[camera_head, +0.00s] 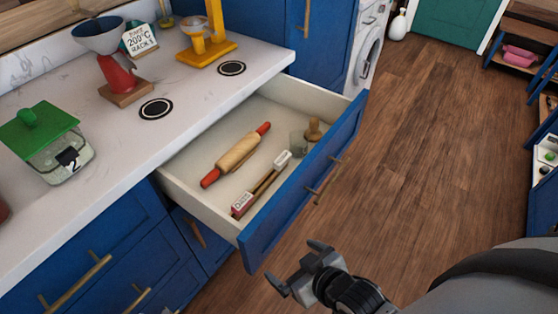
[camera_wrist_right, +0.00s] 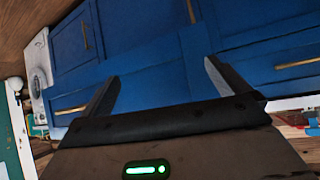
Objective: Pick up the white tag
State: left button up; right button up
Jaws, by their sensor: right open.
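Small white labels show in the open drawer (camera_head: 193,187): one white tag (camera_head: 282,160) toward the far end and another white tag (camera_head: 241,204) with reddish marks toward the near end. A thin dark-and-wooden item (camera_head: 264,182) lies between them; I cannot tell whether they are joined. A white card with printed text (camera_head: 139,39) stands on the counter. My right gripper (camera_head: 298,266) is open and empty, outside the drawer front and apart from it. Its two fingers also show in the right wrist view (camera_wrist_right: 160,75), facing blue cabinet fronts. My left gripper is not in view.
The drawer also holds a rolling pin (camera_head: 236,154) and a wooden-topped item (camera_head: 314,130). The counter (camera_head: 205,105) carries a green-lidded jar (camera_head: 60,155), a red stand with funnel (camera_head: 116,70) and a yellow stand (camera_head: 207,50). The wooden floor (camera_head: 425,130) is clear.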

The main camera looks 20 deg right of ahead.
aim_at(284, 158)
jog(key=k, duration=1)
jog(key=z, duration=1.6)
jog(key=i, duration=1.2)
jog(key=u, duration=2.45)
